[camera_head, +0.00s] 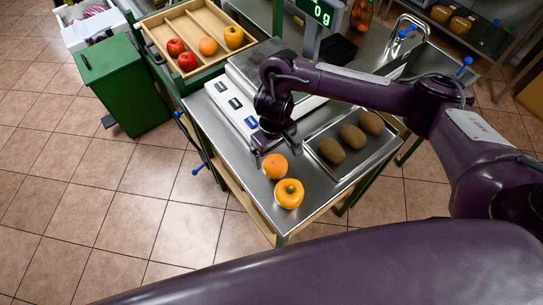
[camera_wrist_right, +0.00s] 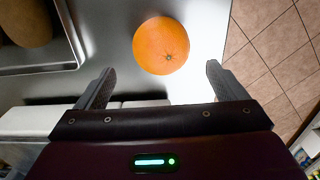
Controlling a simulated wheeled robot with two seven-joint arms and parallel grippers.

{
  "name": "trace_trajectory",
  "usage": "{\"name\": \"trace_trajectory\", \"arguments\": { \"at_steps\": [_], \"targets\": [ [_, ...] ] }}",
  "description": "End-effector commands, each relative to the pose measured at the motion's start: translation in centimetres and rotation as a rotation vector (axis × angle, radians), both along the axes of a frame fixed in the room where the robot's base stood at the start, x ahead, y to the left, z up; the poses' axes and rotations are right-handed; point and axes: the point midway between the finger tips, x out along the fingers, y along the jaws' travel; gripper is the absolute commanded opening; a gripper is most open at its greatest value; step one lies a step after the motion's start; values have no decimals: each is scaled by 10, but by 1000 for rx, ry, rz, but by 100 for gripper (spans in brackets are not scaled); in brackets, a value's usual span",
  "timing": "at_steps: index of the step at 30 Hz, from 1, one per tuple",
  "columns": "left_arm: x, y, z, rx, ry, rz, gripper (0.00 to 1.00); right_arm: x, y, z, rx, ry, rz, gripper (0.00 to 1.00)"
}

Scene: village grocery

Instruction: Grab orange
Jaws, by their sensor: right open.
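An orange (camera_head: 275,166) lies on the steel counter near its front left part, behind a yellow-orange round fruit or vegetable (camera_head: 289,193). In the right wrist view the orange (camera_wrist_right: 162,46) sits ahead of the fingertips, roughly centred between them. My right gripper (camera_head: 275,146) is just beyond the orange in the head view, with its jaws open and empty; both fingers also show in the right wrist view (camera_wrist_right: 155,82). Another orange (camera_head: 208,46) lies in a wooden crate at the back left. My left gripper is not in view.
A steel tray (camera_head: 322,167) with several brown oval items stands right of the orange. A scale with a green display (camera_head: 319,12) is behind. The wooden crate (camera_head: 152,50) also holds red apples and a yellow fruit. A green bin (camera_head: 115,84) stands on the floor at left.

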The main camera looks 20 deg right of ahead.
Motion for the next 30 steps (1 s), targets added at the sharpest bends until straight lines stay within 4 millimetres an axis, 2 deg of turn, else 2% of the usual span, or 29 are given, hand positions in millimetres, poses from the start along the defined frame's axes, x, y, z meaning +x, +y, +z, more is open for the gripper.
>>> {"name": "trace_trajectory", "arguments": {
  "at_steps": [1,3,9,12,15,22,23,30],
  "targets": [
    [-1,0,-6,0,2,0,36,-2,0,-10,1,5,-1,92],
    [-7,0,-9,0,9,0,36,-2,0,-18,0,4,-2,92],
    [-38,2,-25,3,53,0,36,-3,0,-48,2,6,-2,92],
    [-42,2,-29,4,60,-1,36,-2,-1,-59,0,3,-2,92],
    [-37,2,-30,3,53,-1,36,-2,-1,-66,0,2,0,92],
    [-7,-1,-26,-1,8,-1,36,-1,-1,-66,-1,0,0,92],
    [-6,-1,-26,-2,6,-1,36,-1,-1,-66,-1,1,0,90],
    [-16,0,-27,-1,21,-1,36,-1,-2,-66,0,1,0,59]
  ]
}}
